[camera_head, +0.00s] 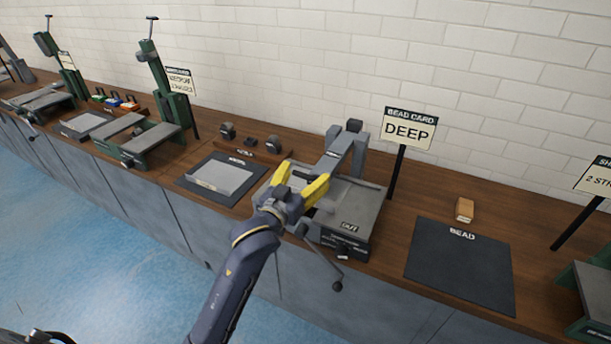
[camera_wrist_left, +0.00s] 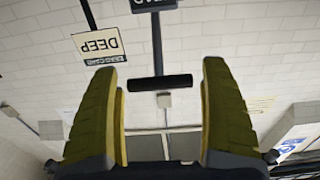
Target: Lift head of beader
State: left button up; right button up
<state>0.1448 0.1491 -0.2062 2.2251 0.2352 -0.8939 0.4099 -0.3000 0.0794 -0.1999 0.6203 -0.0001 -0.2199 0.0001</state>
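The beader (camera_head: 365,215) is a grey bench machine on the wooden counter, in the middle of the head view. Its grey head (camera_head: 345,152) rises at the back with a dark block on top. My left gripper (camera_head: 301,181) has yellow fingers spread apart and is in front of the head, over the left part of the machine in the picture. In the left wrist view, a black horizontal bar (camera_wrist_left: 160,82) shows between the open fingers (camera_wrist_left: 160,110), apart from both. The fingers hide part of the machine. My right gripper is not in view.
A sign reading DEEP (camera_head: 408,130) stands behind the beader. A dark BEAD mat (camera_head: 460,265) and a small wooden block (camera_head: 464,209) lie to the right. A mat with a grey sheet (camera_head: 220,176) lies left. Green machines (camera_head: 150,135) stand farther left.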

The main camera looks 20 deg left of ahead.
pick_arm(q)
jog(key=shift+r, duration=0.1)
grip_shut()
dwell(0.3)
dwell(0.4)
